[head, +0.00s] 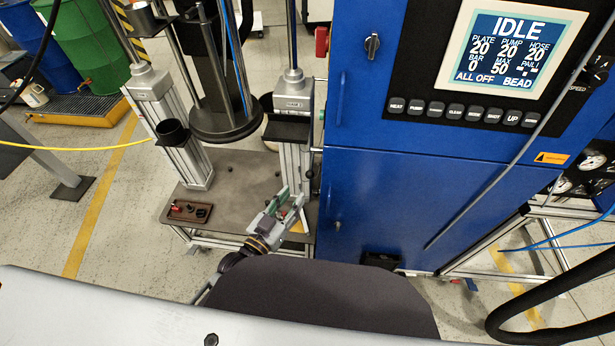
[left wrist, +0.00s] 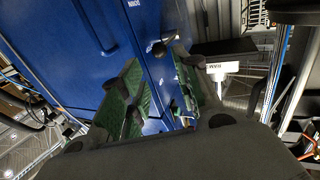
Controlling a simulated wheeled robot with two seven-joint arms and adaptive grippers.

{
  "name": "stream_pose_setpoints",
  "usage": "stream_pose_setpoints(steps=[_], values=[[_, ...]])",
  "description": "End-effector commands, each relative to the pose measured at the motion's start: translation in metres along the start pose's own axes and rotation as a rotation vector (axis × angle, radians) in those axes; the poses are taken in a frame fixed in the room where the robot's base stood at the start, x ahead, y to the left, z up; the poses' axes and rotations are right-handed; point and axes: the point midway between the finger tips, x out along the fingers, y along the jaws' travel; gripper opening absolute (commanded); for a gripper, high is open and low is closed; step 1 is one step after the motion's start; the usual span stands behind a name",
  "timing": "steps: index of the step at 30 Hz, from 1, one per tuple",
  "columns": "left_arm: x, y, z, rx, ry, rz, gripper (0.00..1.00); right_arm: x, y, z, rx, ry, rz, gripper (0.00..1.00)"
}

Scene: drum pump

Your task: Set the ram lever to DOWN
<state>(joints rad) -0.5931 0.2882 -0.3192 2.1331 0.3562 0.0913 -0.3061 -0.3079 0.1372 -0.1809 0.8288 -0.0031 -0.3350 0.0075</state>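A small black knob (head: 310,174), which looks like the ram lever, shows beside the right column at the blue cabinet's left edge. In the left wrist view a black knob (left wrist: 158,47) shows beyond the fingertips, and a white part (left wrist: 218,68) marked RAM sits to its right. I cannot tell the lever's setting. My left gripper (head: 290,205) is in front of and below the knob, over the plate. Its green-padded fingers are apart with nothing between them, as the left wrist view (left wrist: 161,90) shows. My right gripper is not in view.
The blue cabinet (head: 400,190) stands close on the right; its screen (head: 512,48) reads IDLE. The right column (head: 292,135) and round follower plate (head: 225,125) stand behind the gripper. A small box with a red button (head: 189,211) is on the base plate's left (head: 235,180).

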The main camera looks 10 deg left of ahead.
Motion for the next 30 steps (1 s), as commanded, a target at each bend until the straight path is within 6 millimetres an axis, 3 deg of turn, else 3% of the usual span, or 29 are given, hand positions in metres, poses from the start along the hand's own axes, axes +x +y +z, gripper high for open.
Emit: stream_pose_setpoints(steps=[30], values=[[0.083, 0.0, -0.001, 0.0, 0.002, -0.001, 0.32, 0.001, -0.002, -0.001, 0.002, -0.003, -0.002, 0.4]])
